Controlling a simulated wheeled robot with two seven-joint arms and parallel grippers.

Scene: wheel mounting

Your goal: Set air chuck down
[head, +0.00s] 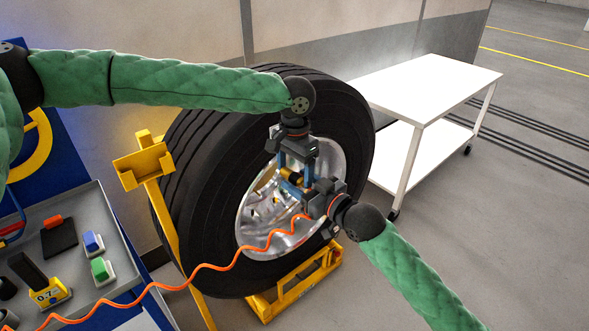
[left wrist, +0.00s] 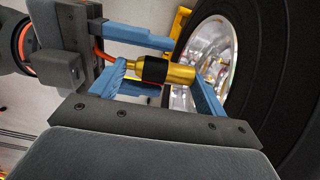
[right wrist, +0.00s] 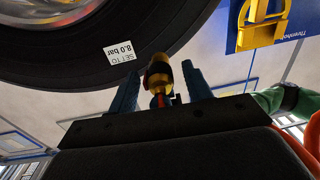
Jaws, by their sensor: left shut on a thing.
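The air chuck (head: 292,177) is a brass cylinder with a black collar, held in the air in front of the wheel's rim. It also shows in the left wrist view (left wrist: 180,74) and the right wrist view (right wrist: 159,76). My left gripper (head: 296,163) comes down from above and is shut on the chuck. My right gripper (head: 297,190) reaches in from the lower right. Its blue fingers stand apart on either side of the chuck, with gaps visible in the right wrist view. An orange hose (head: 205,268) runs from the chuck to the lower left.
The large tire (head: 200,200) stands in a yellow stand (head: 290,288). A white cart (head: 440,84) with a bare top stands at the back right.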

